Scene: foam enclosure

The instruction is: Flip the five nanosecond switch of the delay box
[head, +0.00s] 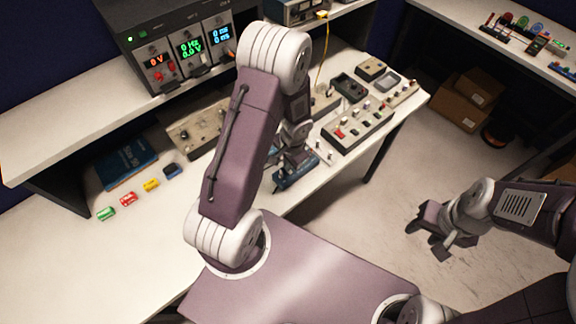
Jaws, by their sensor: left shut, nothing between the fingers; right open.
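The delay box cannot be told for sure, since the labels are too small to read. A pale panel with small switches (321,152) lies at the table's front edge, partly hidden by my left arm. My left gripper (294,177) points down beside this panel, at its left; it is shut and empty. Whether it touches a switch cannot be told. A larger pale box with several coloured switches and knobs (372,117) stands to the right. My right gripper (430,234) is open and empty, out over the floor, away from the table.
Another pale box with knobs (190,132) stands left of my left arm. Power supplies with lit displays (190,47) stand on the shelf. A blue book (127,162) and several small coloured parts lie on the left of the table, where the front is clear.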

